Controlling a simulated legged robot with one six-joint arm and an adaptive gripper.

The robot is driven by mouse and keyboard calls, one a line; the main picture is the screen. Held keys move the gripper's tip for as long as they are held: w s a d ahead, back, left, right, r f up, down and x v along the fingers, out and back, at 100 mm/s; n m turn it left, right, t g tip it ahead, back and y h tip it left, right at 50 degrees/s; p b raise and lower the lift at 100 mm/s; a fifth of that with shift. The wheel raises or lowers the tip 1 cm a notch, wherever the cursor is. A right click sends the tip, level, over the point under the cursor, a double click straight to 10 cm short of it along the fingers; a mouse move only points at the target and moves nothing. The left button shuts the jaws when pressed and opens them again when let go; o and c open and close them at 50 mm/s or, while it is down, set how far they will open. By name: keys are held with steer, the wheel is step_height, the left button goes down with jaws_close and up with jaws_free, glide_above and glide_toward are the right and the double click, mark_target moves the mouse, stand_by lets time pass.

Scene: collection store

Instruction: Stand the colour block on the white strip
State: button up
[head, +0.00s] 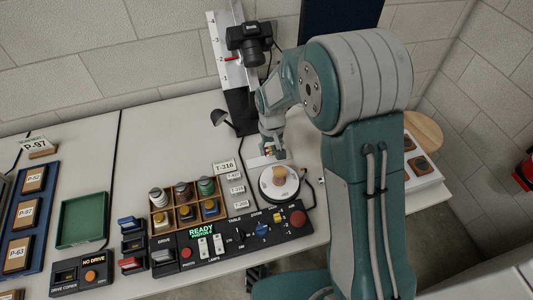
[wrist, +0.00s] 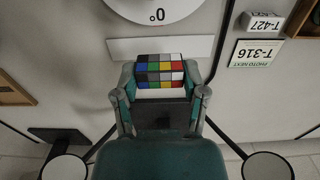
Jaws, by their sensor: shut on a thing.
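The colour block (wrist: 160,70) is a small block with a grid of coloured and grey patches. In the wrist view it sits between the two fingers of my gripper (wrist: 160,80), which is shut on it. The white strip (wrist: 122,48) lies flat just beyond the block, in front of the round turntable; the block's top edge overlaps the strip's near edge in the picture. I cannot tell whether the block touches the surface. In the head view my gripper (head: 274,151) is behind the turntable, and the block shows only as small colour patches.
The white turntable (head: 279,195) bears a small tan object (head: 279,174). A control panel (head: 225,240) and a wooden rack of spools (head: 184,207) stand nearby. A camera (head: 249,42) hangs on a column behind. Number cards, including T-316 (wrist: 251,54), lie beside the strip.

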mark_target(269, 158)
steer(key=shift+w+a+f, duration=0.3)
steer(key=shift+w+f, duration=0.15)
steer(key=shift+f, duration=0.2)
steer(key=shift+w+a+f, duration=0.25)
steer(key=shift+w+f, duration=0.2)
steer(key=shift+f, duration=0.15)
steer(key=shift+w+d+f, duration=0.3)
steer(key=shift+w+d, duration=0.05)
steer(key=shift+d, duration=0.2)
steer(key=shift+w+d+f, duration=0.1)
steer(key=shift+w+f, duration=0.05)
steer(key=shift+f, duration=0.2)
step_height(269, 158, down, 3)
steer(key=shift+r, duration=0.2)
steer(key=shift+a+f, duration=0.15)
steer(key=shift+a, duration=0.6)
steer(key=o, duration=0.9)
steer(key=shift+d, duration=0.3)
steer(key=shift+o, duration=0.2)
steer(key=shift+d, duration=0.3)
steer(key=shift+a, duration=0.15)
